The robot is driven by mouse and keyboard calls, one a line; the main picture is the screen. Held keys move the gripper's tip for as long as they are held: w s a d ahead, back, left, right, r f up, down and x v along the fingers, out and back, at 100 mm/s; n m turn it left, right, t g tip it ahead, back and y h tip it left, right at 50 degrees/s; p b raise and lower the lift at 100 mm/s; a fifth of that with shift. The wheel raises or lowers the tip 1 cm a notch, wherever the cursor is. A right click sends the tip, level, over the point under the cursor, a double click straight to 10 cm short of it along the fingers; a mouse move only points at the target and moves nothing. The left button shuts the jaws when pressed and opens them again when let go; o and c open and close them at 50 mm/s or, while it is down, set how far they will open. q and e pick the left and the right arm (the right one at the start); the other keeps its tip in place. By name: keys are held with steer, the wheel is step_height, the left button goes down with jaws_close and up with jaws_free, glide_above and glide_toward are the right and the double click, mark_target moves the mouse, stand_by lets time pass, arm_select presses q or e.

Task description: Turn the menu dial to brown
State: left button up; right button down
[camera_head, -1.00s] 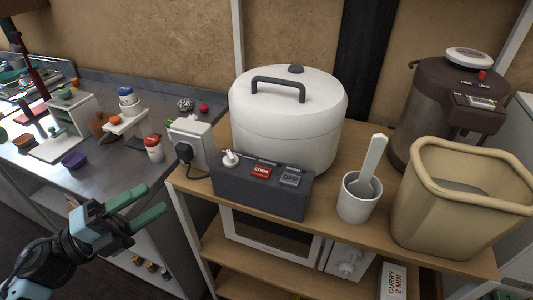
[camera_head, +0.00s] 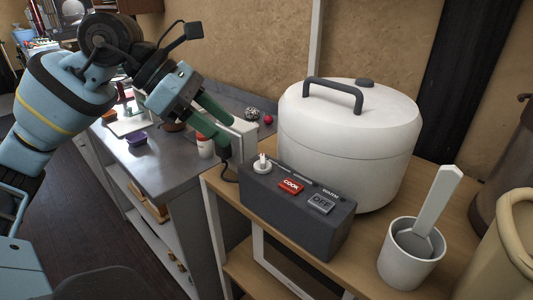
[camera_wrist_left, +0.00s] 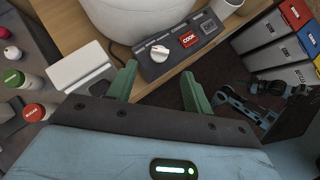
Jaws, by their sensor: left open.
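The dark grey control box (camera_head: 300,225) stands on the wooden shelf in front of the white rice cooker (camera_head: 345,140). The white dial (camera_head: 262,163) is on the left of its top face, beside the red COOK and grey OFF buttons. In the left wrist view the dial (camera_wrist_left: 160,53) lies just ahead of my fingertips. No colour marking around it is readable. My left gripper (camera_head: 228,138) is open and empty, with green fingers, above and left of the dial and apart from it. Blue and black parts of my other arm seem to show in the left wrist view; its jaws are unclear.
A white socket box with a cord (camera_wrist_left: 80,68) stands left of the control box, close to my left gripper. A white cup with a scoop (camera_head: 410,255) stands to the right. A beige bin (camera_head: 500,250) is at the right edge.

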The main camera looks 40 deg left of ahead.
mark_target(262, 158)
arm_select(q)
steer(key=shift+f, duration=0.1)
steer(key=x, duration=0.7)
steer(key=shift+w+d+f, duration=0.15)
steer(key=shift+d+f, duration=0.05)
steer(key=shift+d, duration=0.1)
steer(key=c, duration=1)
